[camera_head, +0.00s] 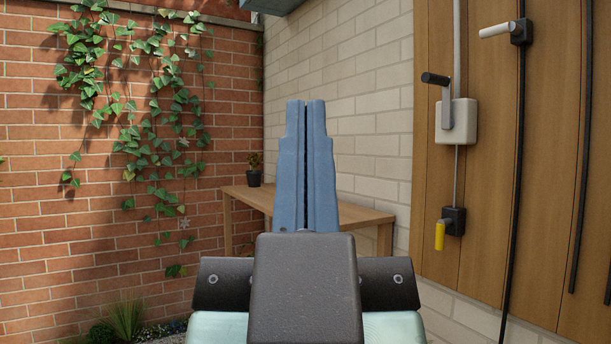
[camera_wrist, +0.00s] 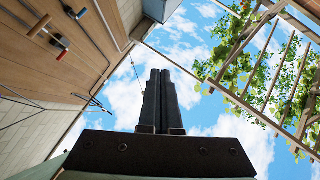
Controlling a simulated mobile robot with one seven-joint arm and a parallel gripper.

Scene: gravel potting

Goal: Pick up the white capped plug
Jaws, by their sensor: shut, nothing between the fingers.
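My gripper (camera_head: 306,103) points up in the middle of the head view, its two blue fingers shut together with nothing between them. It also shows dark against the sky in the wrist view (camera_wrist: 160,73). I cannot make out a white capped plug for certain in either view. A white cylindrical piece (camera_head: 498,30) sticks out from a black mount on the wooden wall at the upper right, well apart from my gripper. I cannot tell whether it is a plug or a handle.
A wooden table (camera_head: 362,214) stands behind my gripper, with a small potted plant (camera_head: 254,172) at its far end. On the wooden wall are a white box with a black-handled crank (camera_head: 456,122) and a yellow handle (camera_head: 440,236). Ivy (camera_head: 150,130) hangs on the brick wall.

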